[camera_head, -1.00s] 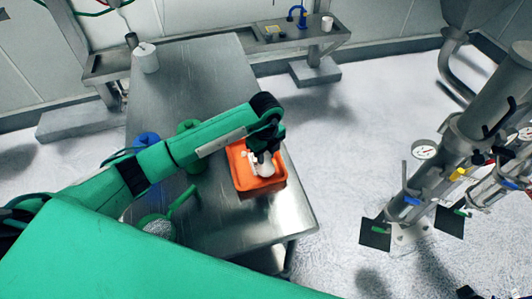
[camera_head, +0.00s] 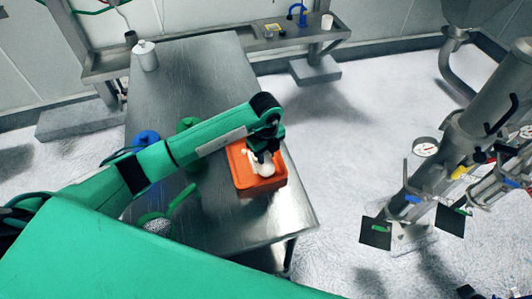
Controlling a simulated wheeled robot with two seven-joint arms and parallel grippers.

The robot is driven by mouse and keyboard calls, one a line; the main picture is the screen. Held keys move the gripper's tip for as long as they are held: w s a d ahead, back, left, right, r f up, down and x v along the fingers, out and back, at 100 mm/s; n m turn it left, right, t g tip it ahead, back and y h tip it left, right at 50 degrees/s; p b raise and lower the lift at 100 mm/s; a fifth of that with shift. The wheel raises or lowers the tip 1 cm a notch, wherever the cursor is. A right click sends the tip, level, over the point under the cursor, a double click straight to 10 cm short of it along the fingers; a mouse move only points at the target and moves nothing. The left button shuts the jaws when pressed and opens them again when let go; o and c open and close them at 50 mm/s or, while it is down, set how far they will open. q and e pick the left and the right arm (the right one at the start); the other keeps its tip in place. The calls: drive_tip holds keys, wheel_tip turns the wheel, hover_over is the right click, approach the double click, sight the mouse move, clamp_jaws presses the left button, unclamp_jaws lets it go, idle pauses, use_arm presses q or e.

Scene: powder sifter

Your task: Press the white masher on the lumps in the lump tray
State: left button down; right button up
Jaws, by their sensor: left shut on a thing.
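The orange lump tray (camera_head: 257,187) stands near the right edge of the steel table. The white masher (camera_head: 263,167) is inside the tray's outline, low in it. My left gripper (camera_head: 262,152) is over the tray and shut on the masher. The arm and gripper hide the masher's upper part. The lumps cannot be made out as separate from the white masher at this size. My right gripper is not in view.
A green sieve with a handle (camera_head: 181,201) lies at the table's front left. Blue (camera_head: 146,137) and green (camera_head: 187,125) containers stand behind my arm. A white jar (camera_head: 146,56) stands at the far end. Steel pipework (camera_head: 462,140) is at the right.

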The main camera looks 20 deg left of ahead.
use_arm(q)
drive_tip(key=shift+f, duration=0.15)
idle(0.4)
drive_tip(key=shift+r+p, duration=2.4)
drive_tip(key=shift+r, duration=1.45)
drive_tip(key=shift+f, duration=0.1)
wheel_tip(320, 180, down, 5)
drive_tip(key=b, duration=0.4)
drive_tip(key=shift+f+b, duration=0.5)
drive_tip(key=shift+f, duration=0.15)
drive_tip(key=shift+f+b, duration=0.4)
drive_tip(key=shift+f, duration=0.2)
drive_tip(key=shift+r, duration=0.15)
